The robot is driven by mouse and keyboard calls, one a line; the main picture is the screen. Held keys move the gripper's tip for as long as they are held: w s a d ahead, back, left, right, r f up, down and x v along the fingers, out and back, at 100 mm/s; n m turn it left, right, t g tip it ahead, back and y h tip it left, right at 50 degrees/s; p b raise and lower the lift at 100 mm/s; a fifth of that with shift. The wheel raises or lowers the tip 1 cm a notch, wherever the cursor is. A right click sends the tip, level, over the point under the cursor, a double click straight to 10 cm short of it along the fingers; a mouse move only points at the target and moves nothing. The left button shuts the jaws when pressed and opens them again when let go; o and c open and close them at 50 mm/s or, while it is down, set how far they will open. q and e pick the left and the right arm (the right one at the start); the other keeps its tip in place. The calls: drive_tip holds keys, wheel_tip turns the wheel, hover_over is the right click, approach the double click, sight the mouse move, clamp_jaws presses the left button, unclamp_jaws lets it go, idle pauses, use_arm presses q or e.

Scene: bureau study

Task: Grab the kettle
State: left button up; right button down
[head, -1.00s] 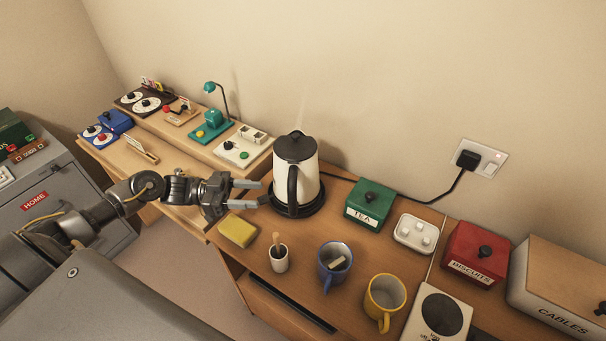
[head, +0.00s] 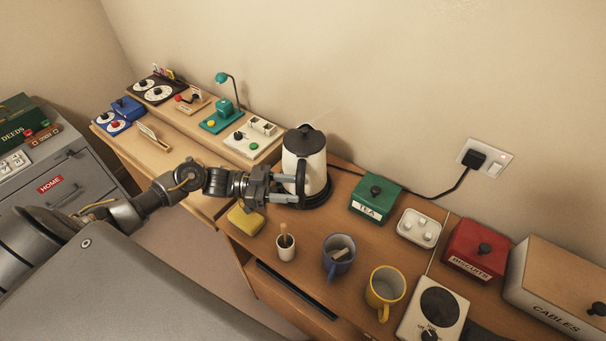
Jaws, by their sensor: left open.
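The kettle (head: 312,158) is cream with a black lid and a black handle, and it stands upright on its black base on the wooden desk. Its handle faces my left gripper. My left gripper (head: 292,188) is open, with its fingertips at the kettle's handle, one on the far side and one on the near side. I cannot tell whether the fingers touch the handle. My right gripper is out of view.
A yellow sponge (head: 245,221), a white pot (head: 286,250), a blue mug (head: 338,260) and a yellow mug (head: 384,294) stand in front. A green TEA tin (head: 374,205) stands right of the kettle. A black cord runs to the wall socket (head: 485,158).

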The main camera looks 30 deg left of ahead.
sight(300, 189)
use_arm(q)
drive_tip(key=shift+p+x, duration=0.3)
drive_tip(key=shift+x, duration=1.2)
drive_tip(key=shift+a, duration=0.1)
drive_tip(key=shift+c, duration=0.5)
clamp_jaws()
